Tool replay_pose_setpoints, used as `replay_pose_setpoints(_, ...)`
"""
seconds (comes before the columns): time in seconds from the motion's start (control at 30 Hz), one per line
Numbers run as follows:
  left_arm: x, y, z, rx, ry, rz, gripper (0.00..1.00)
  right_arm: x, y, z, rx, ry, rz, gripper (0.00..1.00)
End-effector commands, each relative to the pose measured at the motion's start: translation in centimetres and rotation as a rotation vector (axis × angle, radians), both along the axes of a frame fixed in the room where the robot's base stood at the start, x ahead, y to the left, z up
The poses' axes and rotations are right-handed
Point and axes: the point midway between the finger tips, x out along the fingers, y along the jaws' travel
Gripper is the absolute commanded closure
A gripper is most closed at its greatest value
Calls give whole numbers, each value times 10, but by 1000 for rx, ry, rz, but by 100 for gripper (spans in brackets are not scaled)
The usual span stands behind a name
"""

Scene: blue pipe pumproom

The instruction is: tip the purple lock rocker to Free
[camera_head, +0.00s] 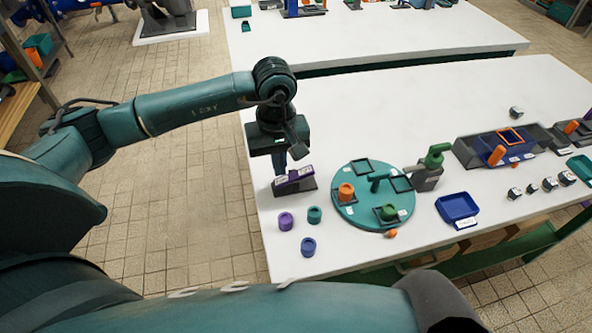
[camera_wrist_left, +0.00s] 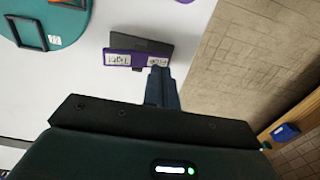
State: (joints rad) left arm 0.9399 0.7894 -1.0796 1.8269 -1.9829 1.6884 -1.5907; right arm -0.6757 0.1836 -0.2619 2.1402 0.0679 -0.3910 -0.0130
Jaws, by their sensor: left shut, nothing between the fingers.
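The purple lock rocker (camera_head: 295,176) sits on a dark grey base (camera_head: 300,187) near the left edge of the near table. Its right end looks higher than its left end in the head view. In the wrist view the rocker (camera_wrist_left: 137,58) carries two white labels, Tight at the left and Free at the right. My left gripper (camera_head: 281,166) points down at the rocker's left part, with its fingers shut and empty. In the wrist view its fingertips (camera_wrist_left: 160,72) overlap the edge of the Free end; I cannot tell whether they touch it. My right gripper is out of view.
A round teal turntable (camera_head: 350,215) with orange and green pieces stands right of the rocker. Purple (camera_head: 286,221), teal (camera_head: 314,215) and blue (camera_head: 308,247) cylinders stand in front. A blue tray (camera_head: 458,207) lies further right. The table behind the rocker is clear.

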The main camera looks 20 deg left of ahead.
Motion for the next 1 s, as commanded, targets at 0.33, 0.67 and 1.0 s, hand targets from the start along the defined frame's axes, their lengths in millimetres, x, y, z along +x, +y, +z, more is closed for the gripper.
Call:
replay_pose_setpoints(0.33,0,0,35,0,-2,-1,100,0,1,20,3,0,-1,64)
replay_pose_setpoints(0.67,0,0,62,0,-1,0,100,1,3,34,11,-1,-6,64)
replay_pose_setpoints(1.0,0,0,62,0,-1,0,100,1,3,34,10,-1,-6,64)
